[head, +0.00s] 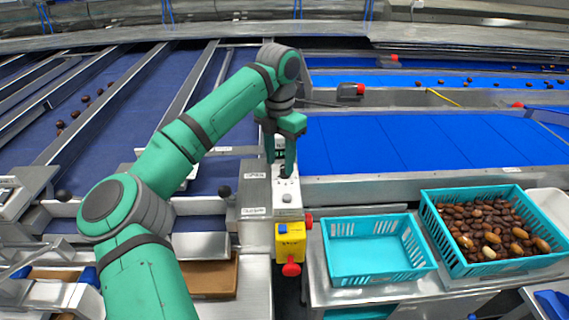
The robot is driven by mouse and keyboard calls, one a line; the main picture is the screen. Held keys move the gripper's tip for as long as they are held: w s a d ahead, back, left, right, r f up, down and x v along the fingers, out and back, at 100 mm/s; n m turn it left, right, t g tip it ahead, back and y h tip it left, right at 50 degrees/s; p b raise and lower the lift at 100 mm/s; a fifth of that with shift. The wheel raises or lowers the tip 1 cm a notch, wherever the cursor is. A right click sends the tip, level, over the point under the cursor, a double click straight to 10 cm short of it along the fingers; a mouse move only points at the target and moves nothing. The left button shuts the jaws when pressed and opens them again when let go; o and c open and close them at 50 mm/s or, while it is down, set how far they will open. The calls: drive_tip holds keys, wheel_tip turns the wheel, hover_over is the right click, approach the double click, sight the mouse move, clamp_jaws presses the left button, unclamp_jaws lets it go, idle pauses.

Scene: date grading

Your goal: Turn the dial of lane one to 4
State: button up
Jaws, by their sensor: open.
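A narrow pale control panel (285,208) stands in the middle, at the end of the lanes. A dark knob-like part (284,172) shows on it at my gripper's fingertips. A grey round knob (287,197) sits nearer on the same panel. My gripper (281,168) points down over the panel and is open, with its fingers around or just beside the dark part; I cannot tell whether they touch it. The dial's numbers and pointer are too small to read, and the fingers partly hide the panel's far end. I cannot tell which knob is lane one's.
A yellow box with a red button (290,243) hangs below the panel. An empty turquoise crate (372,272) and a crate full of dates (432,232) stand to the right. Blue belts (390,145) lie behind.

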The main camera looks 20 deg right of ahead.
drive_tip(key=shift+s+d+f, duration=0.15)
drive_tip(key=shift+d+f, duration=0.4)
drive_tip(key=shift+f, duration=0.2)
drive_tip(key=shift+d+f, duration=0.15)
drive_tip(key=shift+f, duration=0.05)
drive_tip(key=shift+w, duration=0.2)
drive_tip(key=shift+s+d, duration=0.2)
drive_tip(key=c, duration=0.9)
drive_tip(key=shift+a, duration=0.45)
drive_tip(key=shift+c, duration=0.8)
